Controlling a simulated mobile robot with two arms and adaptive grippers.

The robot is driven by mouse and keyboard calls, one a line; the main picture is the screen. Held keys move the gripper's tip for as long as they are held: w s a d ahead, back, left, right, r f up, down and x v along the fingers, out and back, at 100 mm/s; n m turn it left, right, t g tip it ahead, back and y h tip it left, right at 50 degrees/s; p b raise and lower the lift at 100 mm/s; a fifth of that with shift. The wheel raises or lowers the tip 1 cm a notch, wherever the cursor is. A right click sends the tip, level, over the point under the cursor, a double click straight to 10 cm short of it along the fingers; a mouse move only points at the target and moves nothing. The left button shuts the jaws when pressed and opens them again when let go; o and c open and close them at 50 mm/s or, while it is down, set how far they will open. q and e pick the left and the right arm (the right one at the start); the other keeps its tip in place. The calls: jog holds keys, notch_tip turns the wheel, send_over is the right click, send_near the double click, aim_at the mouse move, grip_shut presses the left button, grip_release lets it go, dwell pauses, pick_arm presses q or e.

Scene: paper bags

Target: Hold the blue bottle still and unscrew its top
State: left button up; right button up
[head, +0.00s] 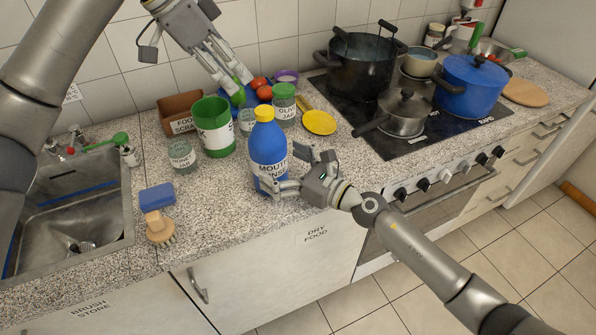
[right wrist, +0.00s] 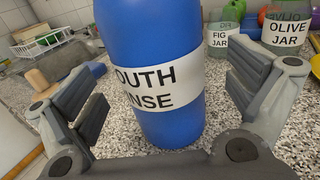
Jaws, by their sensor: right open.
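The blue bottle (head: 268,158) stands upright on the counter with a yellow top (head: 263,113) and a white label reading mouth rinse. My right gripper (head: 287,172) is open low at the bottle's right side, one finger on either side of it. In the right wrist view the bottle (right wrist: 150,45) stands between the spread fingers, with gaps visible on both sides; its top is out of that view. My left gripper (head: 238,98) is above the back of the counter, behind and up-left of the yellow top, apart from the bottle. Its finger opening is unclear.
A green canister (head: 213,128), the olive jar (head: 284,105), the fig jar (right wrist: 222,38) and another glass jar (head: 182,156) stand around the bottle. A yellow spoon (head: 319,122) lies behind. The sink (head: 75,210) is left, the hob with pots right.

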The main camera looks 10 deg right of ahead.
jog(key=shift+x, duration=1.65)
jog(key=shift+d, duration=0.1)
